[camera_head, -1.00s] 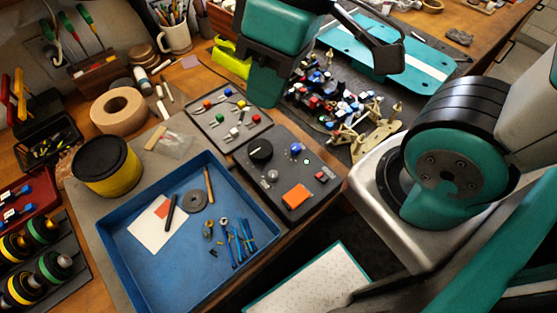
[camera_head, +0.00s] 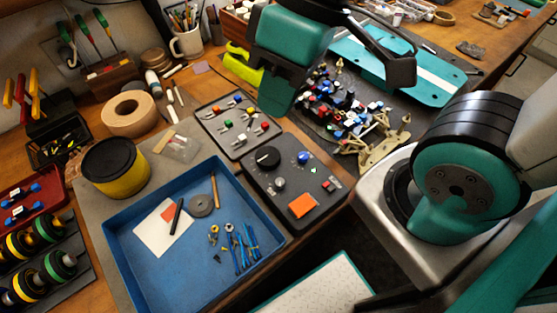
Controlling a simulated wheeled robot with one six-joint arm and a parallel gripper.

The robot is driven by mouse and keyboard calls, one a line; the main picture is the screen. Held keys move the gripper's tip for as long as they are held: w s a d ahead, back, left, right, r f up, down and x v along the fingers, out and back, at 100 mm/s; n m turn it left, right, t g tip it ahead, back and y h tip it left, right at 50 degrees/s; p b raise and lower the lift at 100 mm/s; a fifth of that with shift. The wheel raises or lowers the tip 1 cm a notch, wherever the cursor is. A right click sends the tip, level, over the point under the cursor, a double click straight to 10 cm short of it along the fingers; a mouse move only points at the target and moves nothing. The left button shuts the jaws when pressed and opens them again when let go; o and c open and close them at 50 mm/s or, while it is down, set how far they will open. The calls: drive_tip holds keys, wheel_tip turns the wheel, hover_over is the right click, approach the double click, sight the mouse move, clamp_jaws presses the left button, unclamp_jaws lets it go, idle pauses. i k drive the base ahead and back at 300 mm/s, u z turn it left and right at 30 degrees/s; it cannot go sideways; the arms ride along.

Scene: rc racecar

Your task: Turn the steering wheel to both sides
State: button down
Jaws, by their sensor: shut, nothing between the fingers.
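No clearly recognisable steering wheel shows. A dark control box (camera_head: 252,183) lies at the middle of the bench with a round black knob (camera_head: 267,157), a blue knob (camera_head: 304,157), a grey knob (camera_head: 279,184) and an orange square (camera_head: 303,205). The black knob is the most wheel-like part. A teal panel with a white stripe (camera_head: 425,80) lies at the back right. My gripper (camera_head: 283,106) hangs at the top middle, over the area behind the control box. It is shut and empty, apart from the knobs. It hides part of the bench behind it.
A blue tray (camera_head: 130,270) with small tools stands in front left of the box. A small parts tray (camera_head: 237,125) adjoins the box's back. A cluster of coloured parts and tan pieces (camera_head: 378,140) lies to its right. A yellow tub (camera_head: 114,168) and a tape roll (camera_head: 130,113) stand left.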

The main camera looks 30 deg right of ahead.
sight(267, 158)
drive_tip(key=u, duration=0.95)
drive_tip(key=k, duration=0.4)
drive_tip(key=z, duration=1.25)
